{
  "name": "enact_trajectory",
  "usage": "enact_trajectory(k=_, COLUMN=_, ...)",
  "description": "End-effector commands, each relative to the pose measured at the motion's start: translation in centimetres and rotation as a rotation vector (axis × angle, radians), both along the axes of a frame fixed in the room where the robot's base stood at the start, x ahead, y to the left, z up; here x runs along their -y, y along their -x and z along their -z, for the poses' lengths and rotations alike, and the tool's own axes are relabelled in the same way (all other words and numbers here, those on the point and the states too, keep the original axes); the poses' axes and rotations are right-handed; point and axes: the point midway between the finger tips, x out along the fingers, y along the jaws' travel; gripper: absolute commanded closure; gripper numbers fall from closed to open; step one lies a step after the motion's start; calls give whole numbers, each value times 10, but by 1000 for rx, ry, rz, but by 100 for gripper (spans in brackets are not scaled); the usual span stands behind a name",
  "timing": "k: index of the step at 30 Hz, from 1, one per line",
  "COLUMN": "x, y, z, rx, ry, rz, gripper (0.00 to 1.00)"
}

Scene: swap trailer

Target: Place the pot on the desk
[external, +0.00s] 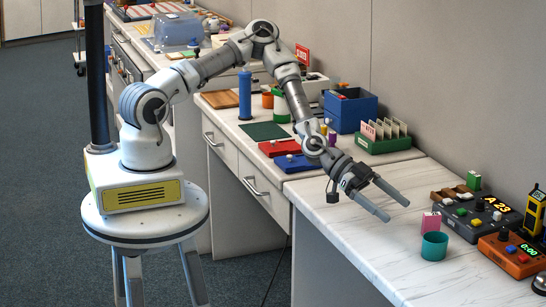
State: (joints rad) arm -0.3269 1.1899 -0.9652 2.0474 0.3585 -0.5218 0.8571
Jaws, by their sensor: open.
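A small teal open-topped pot (434,247) stands upright on the white marbled desk (375,255), near its front edge. A pink block (431,222) is right behind it, partly overlapped by it in the picture. My gripper (398,211) is open and empty, with its two fingers spread and pointing down to the right. It is to the left of the teal pot and apart from it, seemingly above the desk surface. A green-and-white cup (281,108) and a small orange cup (267,97) stand farther back; I cannot tell whether either counts as the pot.
Control boxes with buttons (478,214) and an orange timer box (512,252) crowd the right side. A blue box (350,112), a green card holder (384,140), a red case (279,147) and a blue cylinder (245,96) stand farther back. The desk below my gripper is clear.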

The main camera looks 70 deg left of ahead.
Motion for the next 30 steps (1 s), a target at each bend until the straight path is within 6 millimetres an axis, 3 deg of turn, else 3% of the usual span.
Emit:
enact_trajectory(k=9, x=52, y=-29, z=26, rx=-4, ry=1, rz=-1, gripper=0)
enact_trajectory(k=20, x=74, y=-43, z=35, rx=-3, ry=-1, rz=-1, gripper=0)
enact_trajectory(k=30, x=106, y=-65, z=48, rx=-3, ry=-1, rz=0, gripper=0)
